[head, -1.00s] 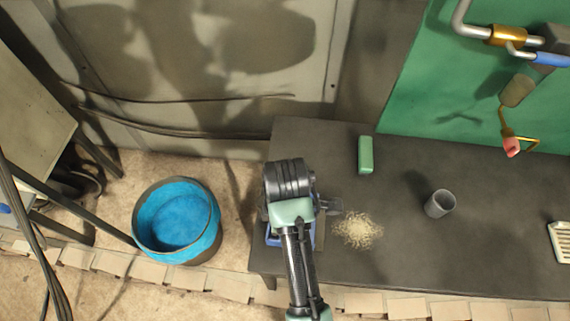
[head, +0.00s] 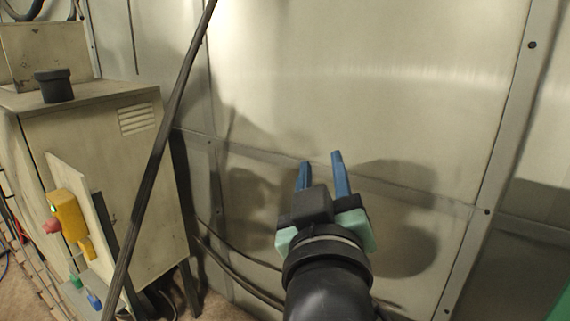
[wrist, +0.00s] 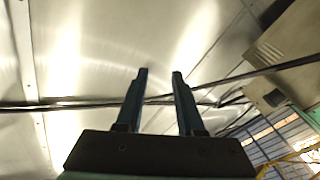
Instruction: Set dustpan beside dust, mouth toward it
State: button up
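My gripper (head: 320,160) is raised in front of a pale metal wall in the head view, its two blue fingers pointing up and apart. In the wrist view my gripper (wrist: 160,73) shows a clear gap between the fingers, with nothing held. Neither the dustpan nor the dust is in view now.
A beige cabinet (head: 95,150) stands at left with a black cup-like object (head: 54,86) on top. A yellow box (head: 71,222) with a red button hangs at its front. A dark cable (head: 160,150) runs diagonally between the cabinet and my gripper. Metal wall panels (head: 370,60) fill the background.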

jog(key=s+a+r+m+t, duration=0.2)
jog(key=s+r+t, duration=0.2)
jog(key=r, duration=0.5)
jog(key=s+a+r+m+t+y, duration=0.1)
jog(key=s+r+t, duration=0.3)
jog(key=s+r, duration=0.4)
jog(key=shift+s+a+r+m+y, duration=0.3)
jog(key=shift+s+a+r+m, duration=0.1)
jog(key=shift+a+r, duration=0.4)
jog(key=shift+w, duration=0.1)
